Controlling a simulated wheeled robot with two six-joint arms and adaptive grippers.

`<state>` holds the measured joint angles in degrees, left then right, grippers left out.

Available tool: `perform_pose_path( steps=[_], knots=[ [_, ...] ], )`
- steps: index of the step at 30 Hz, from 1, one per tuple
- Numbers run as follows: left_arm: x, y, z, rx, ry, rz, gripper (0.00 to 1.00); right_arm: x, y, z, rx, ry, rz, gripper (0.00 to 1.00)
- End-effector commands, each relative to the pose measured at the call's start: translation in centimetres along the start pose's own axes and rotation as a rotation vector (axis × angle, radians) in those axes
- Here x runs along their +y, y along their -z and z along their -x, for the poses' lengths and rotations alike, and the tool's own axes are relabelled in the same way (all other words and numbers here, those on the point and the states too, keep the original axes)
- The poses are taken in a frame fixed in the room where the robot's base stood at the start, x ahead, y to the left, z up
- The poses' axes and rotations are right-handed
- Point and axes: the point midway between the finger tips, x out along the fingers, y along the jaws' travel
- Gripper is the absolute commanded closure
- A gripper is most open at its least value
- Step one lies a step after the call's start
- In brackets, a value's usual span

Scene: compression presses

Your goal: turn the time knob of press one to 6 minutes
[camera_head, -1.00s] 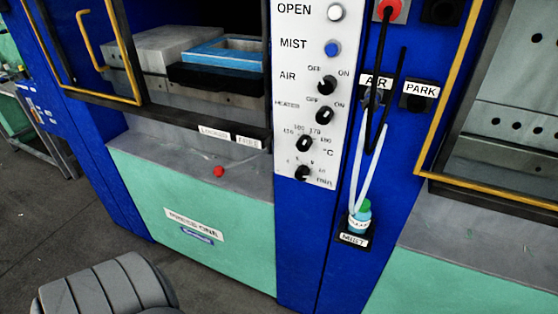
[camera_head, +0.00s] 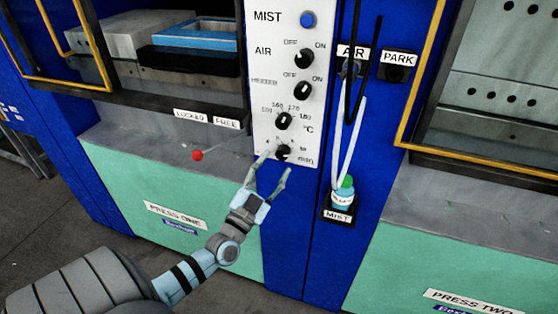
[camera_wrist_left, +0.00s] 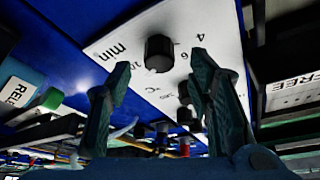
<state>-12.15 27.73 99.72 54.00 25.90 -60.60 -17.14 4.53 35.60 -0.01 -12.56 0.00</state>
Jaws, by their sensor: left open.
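The time knob (camera_head: 283,152) is the lowest black knob on press one's white control panel (camera_head: 262,110). In the left wrist view the knob (camera_wrist_left: 159,52) stands beside the word "min" and printed numbers including 4 and 6. I cannot tell surely which number it points at. My left gripper (camera_head: 275,165) is open and empty, just in front of and below the knob. In the left wrist view its two fingers (camera_wrist_left: 160,78) stand apart, with the knob seen between and beyond their tips. They appear not to touch it. My right gripper is not in view.
Above are the temperature knob (camera_head: 284,121), heater knob (camera_head: 303,89) and air knob (camera_head: 305,58). A red-knobbed lever (camera_head: 197,155) sits on the ledge at left. Press two (camera_head: 465,240) stands farther right.

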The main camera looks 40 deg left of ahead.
Motion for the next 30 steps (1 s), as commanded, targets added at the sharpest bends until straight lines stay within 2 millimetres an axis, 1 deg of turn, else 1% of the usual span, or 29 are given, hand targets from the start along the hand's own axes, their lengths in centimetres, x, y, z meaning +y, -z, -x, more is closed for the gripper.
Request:
perform_pose_path(
  steps=[1,3,6,15,24,30],
  knots=[
    [0.0,-0.1,-1.0,0.001,0.001,0.000,0.53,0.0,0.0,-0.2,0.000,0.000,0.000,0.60],
    [0.1,-0.1,-2.0,0.000,0.001,0.000,0.53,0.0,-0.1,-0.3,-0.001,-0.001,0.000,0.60],
    [0.1,-0.1,-2.9,0.000,0.000,0.000,0.53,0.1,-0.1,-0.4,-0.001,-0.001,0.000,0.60],
    [0.1,-0.1,-3.2,-0.002,-0.002,0.000,0.53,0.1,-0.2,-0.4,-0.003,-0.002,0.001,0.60],
    [0.1,-0.1,-3.2,-0.002,-0.002,0.000,1.00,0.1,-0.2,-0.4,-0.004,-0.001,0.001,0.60],
    [0.1,-0.1,-3.2,-0.002,0.001,0.008,1.00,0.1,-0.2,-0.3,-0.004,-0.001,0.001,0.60]
  ],
)
